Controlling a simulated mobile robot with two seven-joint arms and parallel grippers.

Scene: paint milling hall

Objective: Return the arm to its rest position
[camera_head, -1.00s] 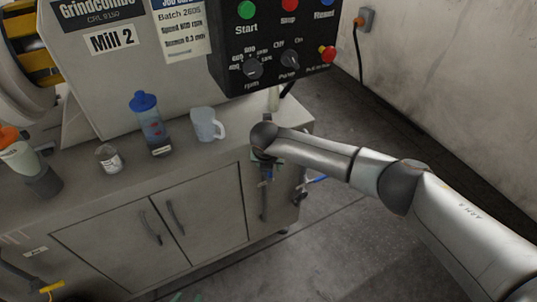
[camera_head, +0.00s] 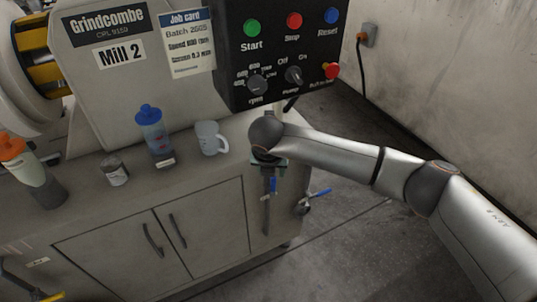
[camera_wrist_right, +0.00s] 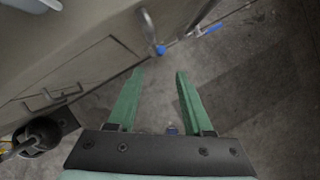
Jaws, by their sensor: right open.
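My right arm (camera_head: 410,180) reaches in from the right in the head view, its rounded wrist at the cabinet's right end. My right gripper (camera_wrist_right: 155,72) shows in the wrist view with two green fingers apart. Nothing is between them but grey floor behind. In the head view the gripper is mostly hidden below the wrist.
The cabinet top (camera_head: 85,205) carries a mug (camera_head: 211,139), blue-capped bottle (camera_head: 152,132), small tin (camera_head: 115,170) and orange-capped bottle (camera_head: 32,172). The control panel (camera_head: 283,55) overhangs behind the wrist. A blue-handled valve (camera_head: 318,194) sticks out right. Floor (camera_head: 350,255) is open at right.

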